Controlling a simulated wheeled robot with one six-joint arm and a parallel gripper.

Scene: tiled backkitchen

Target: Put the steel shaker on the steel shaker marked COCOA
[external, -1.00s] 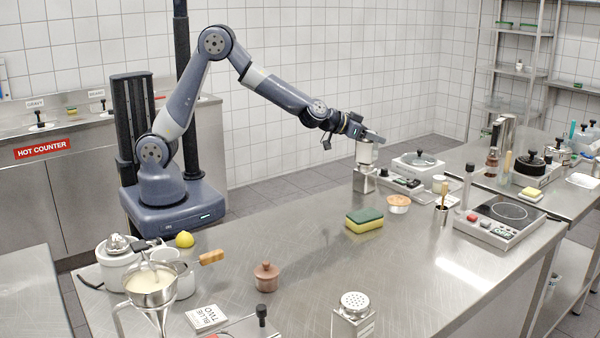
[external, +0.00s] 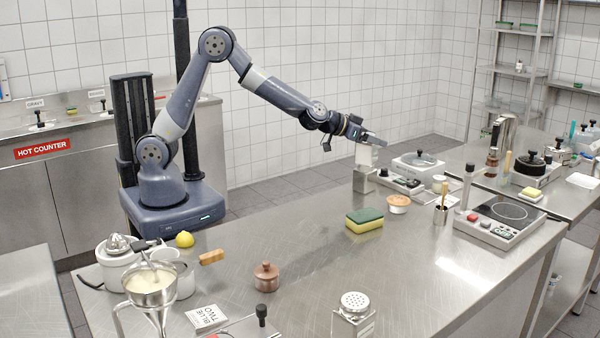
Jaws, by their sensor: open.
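Another square steel shaker (external: 353,303) with a pierced domed top stands at the front of the counter. It has a small label on its side that I cannot read. No COCOA marking is legible on either one.
The counter's middle is largely clear.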

